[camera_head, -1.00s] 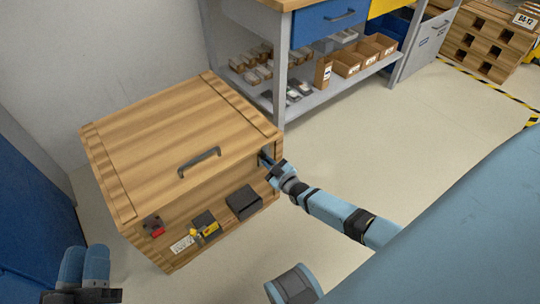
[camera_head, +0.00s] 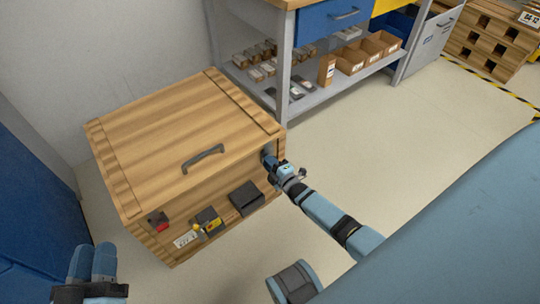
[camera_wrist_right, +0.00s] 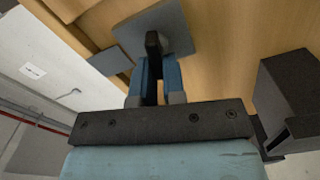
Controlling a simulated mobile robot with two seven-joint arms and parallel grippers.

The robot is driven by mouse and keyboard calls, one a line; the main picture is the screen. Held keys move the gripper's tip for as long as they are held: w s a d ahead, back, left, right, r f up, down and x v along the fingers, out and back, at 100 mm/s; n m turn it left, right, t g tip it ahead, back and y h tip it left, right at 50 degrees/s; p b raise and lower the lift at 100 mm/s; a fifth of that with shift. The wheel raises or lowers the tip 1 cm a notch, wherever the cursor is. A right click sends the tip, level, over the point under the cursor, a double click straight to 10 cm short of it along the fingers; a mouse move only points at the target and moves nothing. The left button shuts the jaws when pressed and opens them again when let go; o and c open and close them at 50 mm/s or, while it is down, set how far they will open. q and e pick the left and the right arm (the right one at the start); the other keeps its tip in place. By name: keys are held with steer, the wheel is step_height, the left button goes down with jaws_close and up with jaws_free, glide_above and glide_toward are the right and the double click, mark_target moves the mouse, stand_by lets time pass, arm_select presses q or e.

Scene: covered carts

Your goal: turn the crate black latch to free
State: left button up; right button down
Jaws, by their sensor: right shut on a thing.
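The wooden crate (camera_head: 150,140) stands on the floor at the left of the head view, its lid down. My right gripper (camera_head: 268,163) is at the right end of the crate's front face. In the right wrist view its two blue fingers (camera_wrist_right: 155,72) are closed around the upright black latch (camera_wrist_right: 152,42), which sits on a dark grey plate (camera_wrist_right: 178,28). In the head view the gripper mostly hides this latch. My left gripper (camera_head: 92,264) is low at the left, away from the crate; its finger gap is unclear.
The crate front carries a dark box (camera_head: 246,199), a yellow padlock-like piece (camera_head: 213,226), a red piece (camera_head: 157,219) and a white label (camera_head: 185,239). A dark handle (camera_head: 203,158) is on the lid. A workbench (camera_head: 284,75) stands behind; floor right of the crate is clear.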

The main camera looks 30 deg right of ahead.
arm_select(q)
steer(key=shift+r, duration=0.5)
arm_select(e)
steer(key=shift+n, duration=0.6)
arm_select(q)
steer(key=shift+f, duration=0.1)
arm_select(e)
steer(key=c, duration=1.2)
jaws_free()
